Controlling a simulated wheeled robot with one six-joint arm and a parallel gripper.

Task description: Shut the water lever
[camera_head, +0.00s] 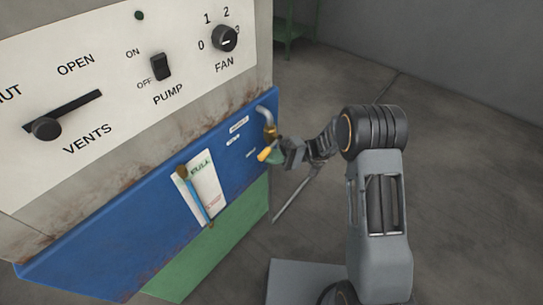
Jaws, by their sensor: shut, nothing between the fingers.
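The water lever (264,154) is a small yellow handle below a brass tap with a grey bent pipe (268,117), at the right end of the blue panel. My gripper (280,154) is shut and empty, just right of the yellow handle. Its fingertips are small and partly blend with a greenish part beside the handle. I cannot tell whether they touch it. Small white labels (239,122) are on the blue panel left of the tap; their text is too small to read.
The white panel (110,115) above has a vents slider (47,129), a pump switch (160,67) and a fan knob (225,39). A paper card with a blue stick (196,195) is on the blue panel (110,240). Open grey floor (470,180) lies right.

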